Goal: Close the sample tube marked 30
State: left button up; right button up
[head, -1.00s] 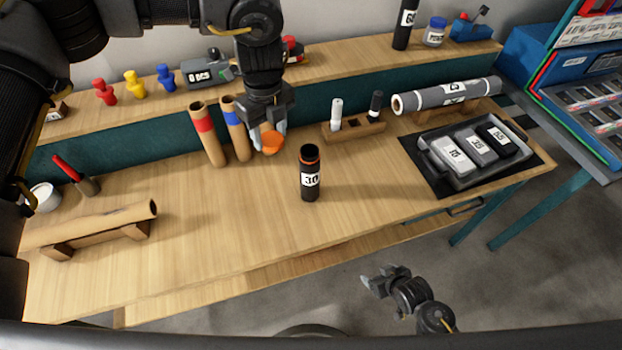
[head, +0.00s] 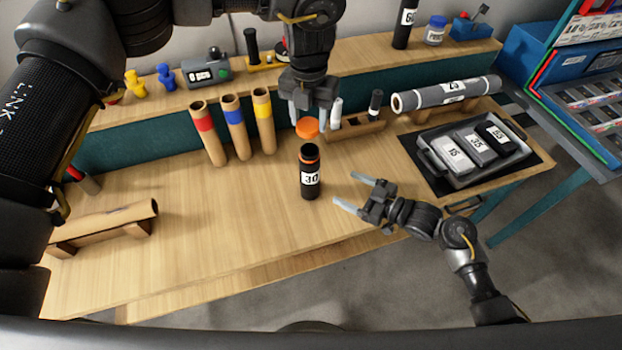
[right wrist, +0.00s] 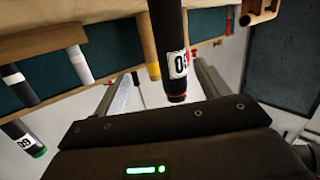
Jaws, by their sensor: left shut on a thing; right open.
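The black sample tube marked 30 (head: 310,182) stands upright and open on the bench, with an orange ring at its mouth. My left gripper (head: 308,118) is shut on an orange cap (head: 307,129), held just above and slightly behind the tube mouth in the head view, with a gap showing. My right gripper (head: 352,191) is open and empty, to the right of the tube, its fingers pointing toward it. In the right wrist view the tube (right wrist: 170,45) appears upside down between the open fingers (right wrist: 165,85), not touched as far as I can tell.
Cardboard tubes with red, blue and yellow bands (head: 234,120) stand behind left. A wooden holder with markers (head: 358,128) is behind right, near a grey roll (head: 447,93). A tray of labelled blocks (head: 437,166) lies right.

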aim_at(319, 170)
pick_arm(q)
jog(key=shift+d, duration=0.1)
pick_arm(e)
jog(key=shift+w+a+r+n+g+y, duration=0.1)
jog(key=shift+r+n+g+y, duration=0.25)
jog(key=shift+r+y, duration=0.45)
jog(key=shift+w+r+n+g+y, duration=0.1)
jog(key=shift+r+n+g+y, duration=0.15)
jog(key=shift+r+g+y, duration=0.4)
jog(key=shift+r+t, duration=0.2)
jog(key=shift+t, duration=0.1)
jog(key=x, duration=1.2)
jog(key=c, duration=1.4)
pick_arm(q)
jog(key=shift+f, duration=2.45)
pick_arm(e)
jog(key=shift+c, duration=0.2)
